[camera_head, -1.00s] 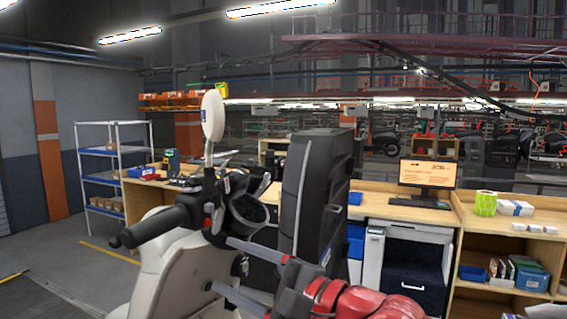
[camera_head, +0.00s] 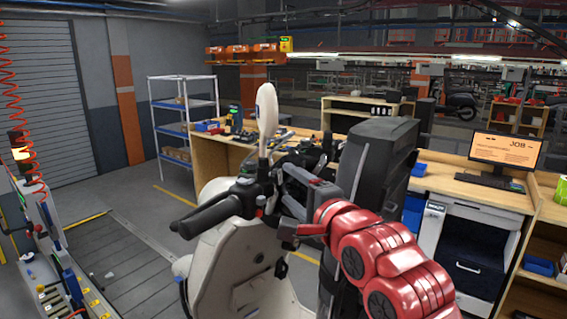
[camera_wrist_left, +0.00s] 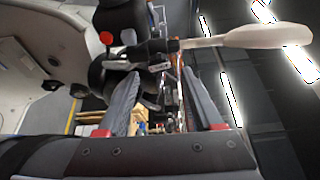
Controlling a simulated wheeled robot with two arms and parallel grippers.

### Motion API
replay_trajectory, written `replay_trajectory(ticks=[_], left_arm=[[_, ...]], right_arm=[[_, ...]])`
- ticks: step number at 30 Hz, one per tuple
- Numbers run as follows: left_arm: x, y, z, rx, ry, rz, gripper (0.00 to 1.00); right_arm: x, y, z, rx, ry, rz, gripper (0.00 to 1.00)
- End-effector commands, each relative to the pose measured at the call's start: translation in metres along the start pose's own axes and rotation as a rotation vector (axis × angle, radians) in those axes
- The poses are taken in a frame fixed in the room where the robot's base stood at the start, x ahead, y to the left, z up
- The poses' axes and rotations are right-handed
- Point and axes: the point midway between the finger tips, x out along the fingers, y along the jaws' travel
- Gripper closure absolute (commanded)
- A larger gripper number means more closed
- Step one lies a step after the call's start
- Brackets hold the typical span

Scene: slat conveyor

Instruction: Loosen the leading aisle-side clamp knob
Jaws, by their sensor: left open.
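I cannot pick out a clamp knob in either view. A pale scooter body (camera_head: 240,255) stands in front of me, with a black handlebar grip (camera_head: 215,212) and a white-backed mirror (camera_head: 267,110). My left gripper (camera_head: 284,200) is beside the handlebar, its red arm at lower centre right. In the left wrist view its two grey fingers (camera_wrist_left: 160,85) are apart with nothing held between them. The handlebar and mirror (camera_wrist_left: 265,36) lie just beyond the fingertips. The scooter's lower part is partly hidden. My right gripper is not in view.
A slatted conveyor strip (camera_head: 150,262) runs along the floor at left. A fixture stand (camera_head: 55,265) is at lower left. A tall black case (camera_head: 375,165) is close behind my arm. A wooden bench with a monitor (camera_head: 505,152) is at right; a shelf rack (camera_head: 171,130) stands behind.

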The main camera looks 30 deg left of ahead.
Motion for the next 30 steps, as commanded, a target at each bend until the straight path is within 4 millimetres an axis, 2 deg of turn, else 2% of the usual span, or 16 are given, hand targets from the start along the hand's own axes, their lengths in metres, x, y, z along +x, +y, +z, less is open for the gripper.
replay_trajectory(ticks=[1, 6, 11, 18, 27, 30], left_arm=[[0.010, -0.004, 0.001, 0.004, -0.004, 0.002, 0.32], [0.032, -0.003, 0.000, 0.002, -0.001, 0.001, 0.32], [0.039, 0.000, 0.000, 0.000, 0.001, 0.002, 0.32], [0.040, 0.001, 0.000, 0.000, 0.001, 0.001, 0.32], [0.039, 0.001, 0.000, 0.000, 0.001, 0.001, 0.86], [0.039, 0.001, 0.000, 0.000, 0.001, 0.002, 1.00]], right_arm=[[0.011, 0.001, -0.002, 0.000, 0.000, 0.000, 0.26], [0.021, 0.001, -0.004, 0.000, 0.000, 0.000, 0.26], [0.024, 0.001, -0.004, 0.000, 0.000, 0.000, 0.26], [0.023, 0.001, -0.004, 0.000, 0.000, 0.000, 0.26], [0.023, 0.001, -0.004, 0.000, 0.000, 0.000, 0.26], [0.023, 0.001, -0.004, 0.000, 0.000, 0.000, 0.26]])
